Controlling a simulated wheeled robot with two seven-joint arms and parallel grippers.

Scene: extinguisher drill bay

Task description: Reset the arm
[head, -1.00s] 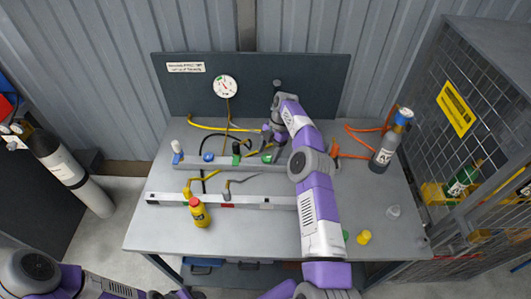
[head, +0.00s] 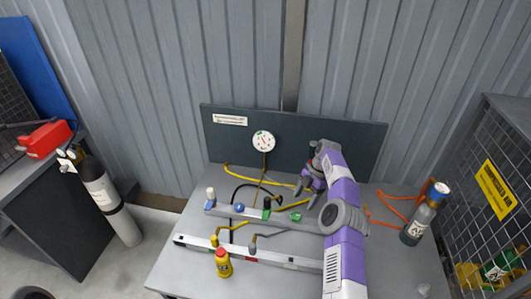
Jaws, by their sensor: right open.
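My right arm reaches from the bottom right up over the grey workbench (head: 190,262). Its gripper (head: 304,192) is open above the back of the bench, close to the right part of the rear grey rail (head: 226,212). The gripper is small in view and partly hidden by its own wrist; I see nothing held in it. My left gripper does not show.
A gauge (head: 263,141) sits on the dark back panel (head: 350,150). Hoses, coloured valves and a yellow bottle (head: 222,263) are on the bench. A grey cylinder (head: 420,218) stands at right beside a mesh cage (head: 500,150). Another cylinder (head: 108,200) stands left.

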